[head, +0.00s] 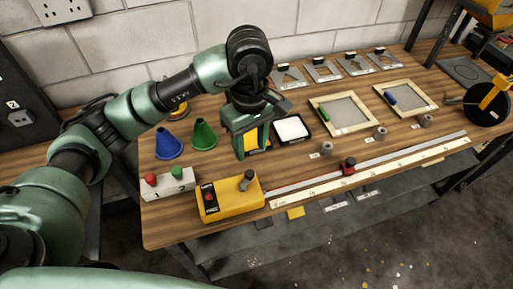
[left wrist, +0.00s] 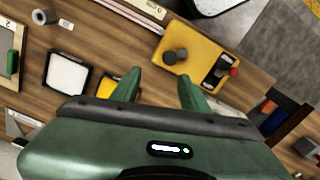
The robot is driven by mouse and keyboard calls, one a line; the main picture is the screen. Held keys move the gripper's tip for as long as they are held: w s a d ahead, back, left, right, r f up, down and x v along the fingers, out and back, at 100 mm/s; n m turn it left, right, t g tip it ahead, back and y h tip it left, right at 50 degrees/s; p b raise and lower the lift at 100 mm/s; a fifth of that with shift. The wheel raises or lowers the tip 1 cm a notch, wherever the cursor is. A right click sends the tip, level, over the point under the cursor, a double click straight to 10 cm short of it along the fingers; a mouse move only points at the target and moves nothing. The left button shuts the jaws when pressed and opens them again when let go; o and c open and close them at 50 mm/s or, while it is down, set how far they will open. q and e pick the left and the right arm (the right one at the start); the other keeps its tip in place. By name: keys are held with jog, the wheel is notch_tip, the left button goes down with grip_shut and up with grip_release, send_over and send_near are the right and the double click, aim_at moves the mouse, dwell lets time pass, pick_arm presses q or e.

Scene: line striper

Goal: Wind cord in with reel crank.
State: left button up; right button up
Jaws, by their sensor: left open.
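The yellow reel box (head: 228,204) lies at the front edge of the wooden bench, with a grey crank and knob (head: 246,180) on top and a red button on its face. A thin red line runs right from it along a pale rule (head: 370,171) to a red slider (head: 348,167). My left gripper (head: 252,145) is open and empty, above and behind the box. In the left wrist view the open fingers (left wrist: 161,92) are apart from the crank knob (left wrist: 171,57) on the yellow box (left wrist: 195,48). My right gripper is not in view.
Blue (head: 168,144) and green (head: 204,135) cones and a white button block (head: 168,184) stand left of the box. A white pad (head: 291,129), framed panels (head: 346,113) and small grey cylinders lie behind the rule. A black wheel (head: 487,106) is far right.

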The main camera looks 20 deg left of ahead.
aim_at(250, 173)
pick_arm(q)
jog(key=s+f+p, duration=0.1)
jog(key=s+f, duration=0.2)
jog(key=shift+s, duration=0.1)
jog(key=f, duration=0.1)
jog(key=w+f, duration=0.1)
jog(key=f+p, duration=0.1)
jog(key=shift+w+f, duration=0.25)
jog(key=shift+f, duration=0.05)
jog(key=shift+s, duration=0.25)
jog(key=shift+s+r, duration=0.1)
jog(key=shift+c, duration=0.7)
grip_shut()
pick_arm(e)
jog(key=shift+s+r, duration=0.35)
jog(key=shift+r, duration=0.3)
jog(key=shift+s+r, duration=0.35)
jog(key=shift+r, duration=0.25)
